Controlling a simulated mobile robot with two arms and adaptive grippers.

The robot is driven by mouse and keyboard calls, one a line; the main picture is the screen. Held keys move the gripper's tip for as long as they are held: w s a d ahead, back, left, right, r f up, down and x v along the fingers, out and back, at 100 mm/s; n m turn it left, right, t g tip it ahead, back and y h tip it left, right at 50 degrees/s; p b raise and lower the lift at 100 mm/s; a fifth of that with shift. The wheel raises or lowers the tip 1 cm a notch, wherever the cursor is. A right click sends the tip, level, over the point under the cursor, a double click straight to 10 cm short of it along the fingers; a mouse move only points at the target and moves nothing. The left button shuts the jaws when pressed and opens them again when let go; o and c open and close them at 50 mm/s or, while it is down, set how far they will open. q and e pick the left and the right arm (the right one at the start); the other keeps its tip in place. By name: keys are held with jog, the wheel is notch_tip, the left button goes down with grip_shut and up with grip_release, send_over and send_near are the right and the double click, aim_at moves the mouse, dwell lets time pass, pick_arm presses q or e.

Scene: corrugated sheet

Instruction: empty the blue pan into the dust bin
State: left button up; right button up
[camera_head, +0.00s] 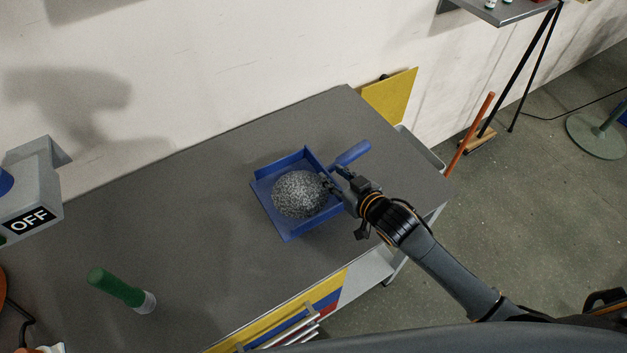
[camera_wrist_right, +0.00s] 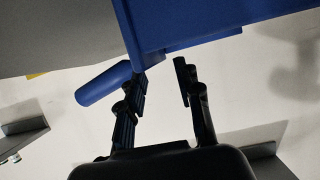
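The blue pan (camera_head: 283,224) is at the right part of the grey bench in the head view, with a rounded grey speckled heap (camera_head: 299,194) in it. Its blue handle (camera_head: 352,153) points up and right; it also shows in the wrist view (camera_wrist_right: 103,83). My right gripper (camera_head: 336,184) is at the pan's right side, close to the handle's base. In the wrist view its two fingers (camera_wrist_right: 162,88) stand apart with a gap between them, and the handle lies outside the left finger. Whether a finger touches the pan is unclear. I see no dust bin. My left gripper is out of view.
The grey bench top (camera_head: 180,230) is mostly clear. A green cylinder (camera_head: 115,286) with a pale end is at its front left. A grey housing marked OFF (camera_head: 32,195) is at the left. A pale wall (camera_head: 200,70) runs behind. An orange stick (camera_head: 470,135) leans at the right.

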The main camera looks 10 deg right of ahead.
aim_at(325, 169)
jog(key=p+x, duration=0.1)
jog(key=x, duration=0.4)
jog(key=shift+s+f, duration=0.1)
grip_shut()
